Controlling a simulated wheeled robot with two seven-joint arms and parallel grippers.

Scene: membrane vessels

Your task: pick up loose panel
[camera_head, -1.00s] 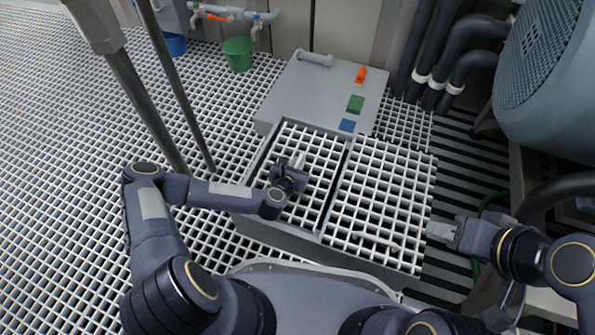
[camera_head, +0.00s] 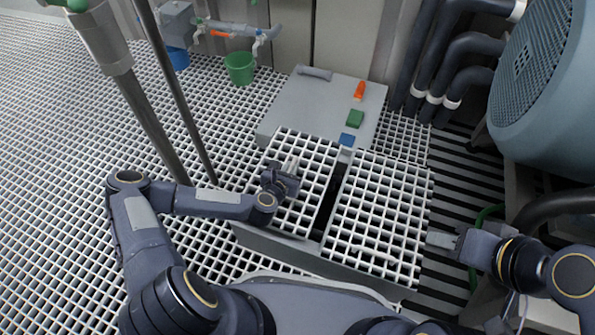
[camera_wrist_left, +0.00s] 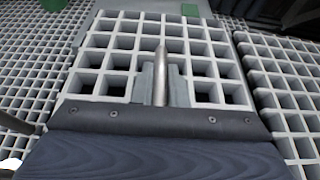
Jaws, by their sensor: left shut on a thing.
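The loose panel (camera_head: 309,163) is a white square grating at the left of the box top in the head view. It sits slightly raised and shifted left, with a dark gap along its right side. My left gripper (camera_head: 287,168) is over its left half and shut on it. In the left wrist view the panel (camera_wrist_left: 118,42) fills the middle, with a metal bar of the grip (camera_wrist_left: 161,78) standing at its centre. The exact finger contact is hidden. My right gripper (camera_head: 443,240) is beside the box's right edge, apart from the panel; its jaw state is unclear.
A second white grating (camera_head: 385,215) lies right of the gap. A grey slab (camera_head: 315,108) behind carries orange, green and blue blocks. A green bucket (camera_head: 239,68) stands at the back left. A large blue-grey machine (camera_head: 545,90) and dark pipes crowd the right. Grating floor lies open at left.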

